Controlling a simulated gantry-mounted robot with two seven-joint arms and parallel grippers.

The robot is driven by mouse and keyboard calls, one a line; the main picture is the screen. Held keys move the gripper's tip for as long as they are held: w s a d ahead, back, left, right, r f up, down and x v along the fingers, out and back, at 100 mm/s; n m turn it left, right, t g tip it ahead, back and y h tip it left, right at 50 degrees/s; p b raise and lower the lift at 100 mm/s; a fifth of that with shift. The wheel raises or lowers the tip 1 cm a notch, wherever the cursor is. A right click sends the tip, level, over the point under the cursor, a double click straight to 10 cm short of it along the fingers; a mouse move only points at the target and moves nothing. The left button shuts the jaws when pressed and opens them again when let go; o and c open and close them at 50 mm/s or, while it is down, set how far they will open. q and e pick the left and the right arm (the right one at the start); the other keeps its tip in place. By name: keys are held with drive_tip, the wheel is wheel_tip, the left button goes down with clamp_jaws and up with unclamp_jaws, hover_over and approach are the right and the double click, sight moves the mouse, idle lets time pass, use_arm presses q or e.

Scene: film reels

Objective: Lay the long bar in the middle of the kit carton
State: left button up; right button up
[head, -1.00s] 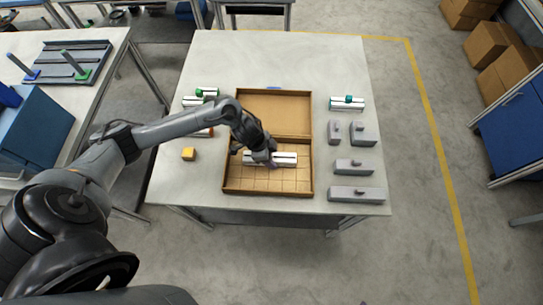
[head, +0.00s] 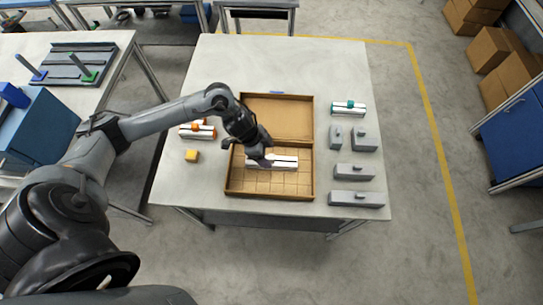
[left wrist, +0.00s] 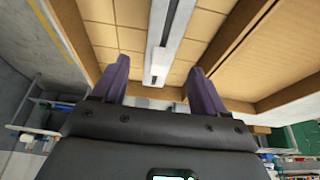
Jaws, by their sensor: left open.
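A long white bar (head: 285,162) with a dark line along it lies crosswise about the middle of the kit carton's gridded base (head: 270,196). In the left wrist view the bar (left wrist: 168,40) shows a small grey knob and runs away between my fingers. My left gripper (head: 264,160) is over the bar's left part and hides some of it. In the left wrist view its purple fingers (left wrist: 158,70) are spread on either side of the bar, with gaps. My right gripper is not in view.
The carton's lid part (head: 277,115) lies open behind the base.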

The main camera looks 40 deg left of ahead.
use_arm(q)
drive_tip(key=v, duration=0.5)
drive_tip(key=d+r+n+t, duration=0.1)
drive_tip(key=d+t, duration=0.4)
drive_tip(key=d, duration=0.9)
drive_tip(key=s+a+n+g+y, duration=0.3)
drive_tip(key=s+n, duration=0.4)
drive_tip(key=s, duration=0.7)
drive_tip(key=shift+s+a+f+g+p, duration=0.2)
drive_tip(key=shift+a+g+p, duration=0.2)
drive_tip(key=shift+a+g, duration=0.35)
drive_tip(key=shift+r, duration=0.1)
